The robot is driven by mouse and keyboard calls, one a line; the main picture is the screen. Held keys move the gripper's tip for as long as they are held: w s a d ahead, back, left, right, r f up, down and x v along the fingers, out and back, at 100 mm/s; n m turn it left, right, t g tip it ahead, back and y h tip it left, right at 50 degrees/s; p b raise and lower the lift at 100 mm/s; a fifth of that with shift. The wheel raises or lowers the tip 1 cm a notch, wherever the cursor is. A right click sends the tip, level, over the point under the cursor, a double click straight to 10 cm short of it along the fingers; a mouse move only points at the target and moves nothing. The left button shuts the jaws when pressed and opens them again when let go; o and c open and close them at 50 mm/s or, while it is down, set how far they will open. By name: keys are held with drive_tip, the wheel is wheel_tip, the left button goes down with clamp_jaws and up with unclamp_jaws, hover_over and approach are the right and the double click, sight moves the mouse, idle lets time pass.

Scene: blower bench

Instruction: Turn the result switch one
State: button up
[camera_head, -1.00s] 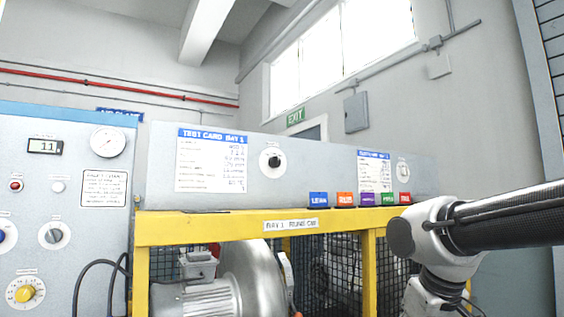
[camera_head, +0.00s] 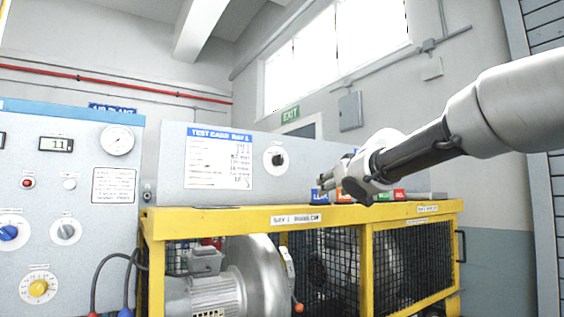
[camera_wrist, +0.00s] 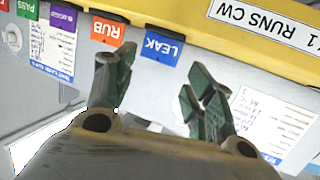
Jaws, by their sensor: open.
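The likely result switch one is a black knob on a round white plate (camera_head: 275,160), on the grey panel right of the bay 1 test card (camera_head: 219,160).
Coloured tags stand along the ledge below the panel, including the blue LEAK tag (camera_wrist: 162,45) and orange RUB tag (camera_wrist: 107,30), close to my fingers. The yellow frame (camera_head: 240,220) runs beneath. A control cabinet (camera_head: 110,240) stands at left.

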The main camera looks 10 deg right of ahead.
sight(281, 160)
drive_tip(key=w+a+r+n+t+y, duration=0.25)
drive_tip(key=w+a+r+y, duration=0.25)
drive_tip(key=w+a+r, duration=0.4)
drive_tip(key=shift+n+g, duration=0.35)
drive_tip(key=w+a, duration=0.2)
drive_tip(key=w, duration=0.2)
drive_tip(key=shift+w+a+f, duration=0.25)
drive_tip(key=shift+a+f, duration=0.1)
drive_tip(key=shift+a, duration=0.05)
drive_tip(key=shift+c, duration=0.2)
drive_tip(key=c, duration=1)
